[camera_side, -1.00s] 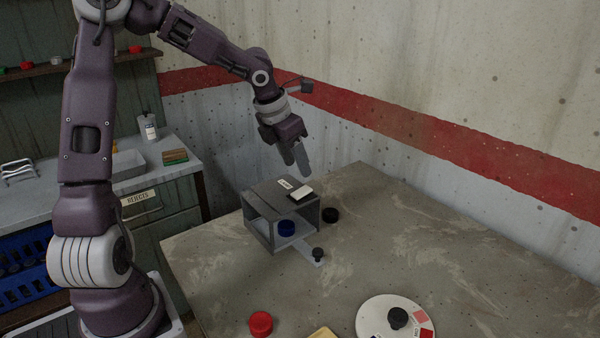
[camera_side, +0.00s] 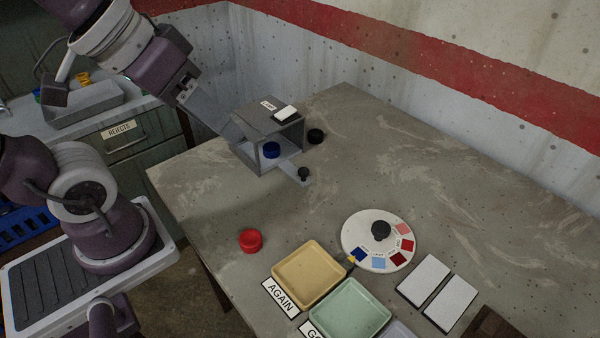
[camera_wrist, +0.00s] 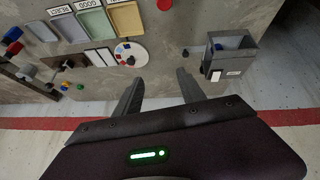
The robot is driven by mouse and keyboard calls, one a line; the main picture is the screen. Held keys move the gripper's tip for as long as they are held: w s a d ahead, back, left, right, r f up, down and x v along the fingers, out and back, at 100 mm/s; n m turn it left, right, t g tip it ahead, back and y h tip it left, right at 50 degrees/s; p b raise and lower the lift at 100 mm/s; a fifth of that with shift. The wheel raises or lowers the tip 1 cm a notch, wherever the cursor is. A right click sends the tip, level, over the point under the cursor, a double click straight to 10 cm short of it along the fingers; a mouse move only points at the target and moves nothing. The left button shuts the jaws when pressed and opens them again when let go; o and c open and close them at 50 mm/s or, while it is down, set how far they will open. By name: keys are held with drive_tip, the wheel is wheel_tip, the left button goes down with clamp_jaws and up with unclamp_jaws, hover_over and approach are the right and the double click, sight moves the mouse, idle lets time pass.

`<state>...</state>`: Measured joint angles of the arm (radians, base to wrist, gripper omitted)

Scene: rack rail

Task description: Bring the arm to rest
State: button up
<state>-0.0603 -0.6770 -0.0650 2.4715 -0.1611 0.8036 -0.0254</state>
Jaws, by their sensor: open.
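My gripper (camera_side: 214,115) is at the upper left in the side view, pointing down and to the right toward the grey box. Its fingers overlap the box's left edge in the picture; I cannot tell the distance between them. In the wrist view the two fingers of my gripper (camera_wrist: 160,76) stand wide apart with nothing between them. The grey open-fronted box (camera_side: 243,153) holds a blue puck (camera_side: 271,150); the box also shows at the right in the wrist view (camera_wrist: 238,62).
A black puck (camera_side: 316,136) lies beside the box, and a red puck (camera_side: 251,240) lies nearer. A round colour dial (camera_side: 352,238), a yellow tray (camera_side: 307,272), a green tray (camera_side: 350,309) and two white pads (camera_side: 424,280) occupy the front.

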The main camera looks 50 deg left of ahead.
drive_tip(key=shift+m+g+y, duration=0.4)
drive_tip(key=shift+m, duration=0.2)
drive_tip(key=s+a, duration=0.1)
drive_tip(key=s+f, duration=0.1)
drive_tip(key=s+a, duration=0.1)
drive_tip(key=shift+s+a+f, duration=0.15)
drive_tip(key=shift+a+f, duration=0.2)
